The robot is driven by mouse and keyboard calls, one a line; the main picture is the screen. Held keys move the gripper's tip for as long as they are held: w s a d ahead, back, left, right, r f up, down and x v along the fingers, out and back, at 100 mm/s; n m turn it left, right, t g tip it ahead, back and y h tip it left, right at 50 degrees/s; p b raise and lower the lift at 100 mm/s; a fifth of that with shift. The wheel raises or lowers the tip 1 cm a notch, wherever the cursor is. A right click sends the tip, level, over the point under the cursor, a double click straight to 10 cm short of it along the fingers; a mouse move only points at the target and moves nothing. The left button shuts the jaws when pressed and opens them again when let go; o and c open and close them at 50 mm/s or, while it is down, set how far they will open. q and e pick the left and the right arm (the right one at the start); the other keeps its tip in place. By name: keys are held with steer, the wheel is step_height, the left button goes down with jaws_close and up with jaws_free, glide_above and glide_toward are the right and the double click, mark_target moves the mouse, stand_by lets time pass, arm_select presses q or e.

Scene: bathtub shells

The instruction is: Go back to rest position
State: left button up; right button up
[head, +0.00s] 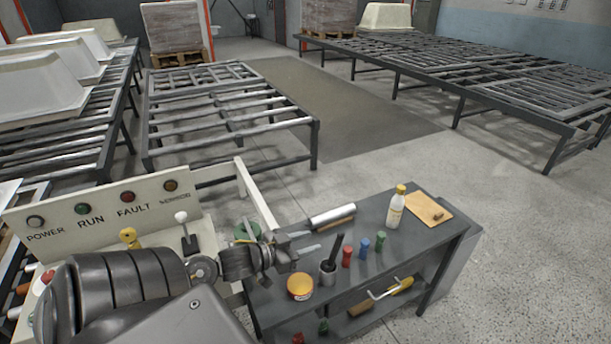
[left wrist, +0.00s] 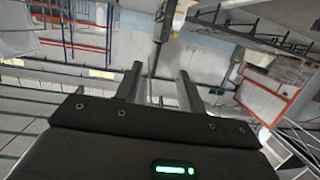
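My left arm comes in from the lower left in the head view, and my left gripper (head: 312,243) is held over the left part of the dark workbench (head: 432,232). Its two fingers are apart with nothing between them. In the left wrist view the left gripper (left wrist: 160,80) also shows two parted, empty fingers, with the far room behind them. My right gripper does not show in either view.
A control panel (head: 105,212) stands close at the left. Metal racks (head: 225,110) stand behind; the floor (head: 520,240) at right is clear.

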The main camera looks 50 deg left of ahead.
arm_select(q)
steer(key=shift+s, duration=0.2)
steer(key=s+d+f+n+g+y, duration=0.2)
steer(key=s+d+f+g+y, duration=0.25)
steer(key=s+f, duration=0.35)
steer(key=s+d+f+m+g+h, duration=0.1)
steer(key=s+d+f+g, duration=0.3)
steer(key=s+d+g, duration=0.55)
step_height(320, 180, down, 28)
steer(key=s+d+r+t, duration=0.1)
steer(key=s+d, duration=0.1)
steer(key=s, duration=0.1)
steer(key=s+a+f+g, duration=0.1)
steer(key=s+a+f, duration=0.1)
steer(key=s+f, duration=1.3)
steer(key=shift+s+a+f+m+b, duration=0.25)
steer(key=shift+s+f+m+b, duration=0.05)
steer(key=shift+s+b, duration=0.1)
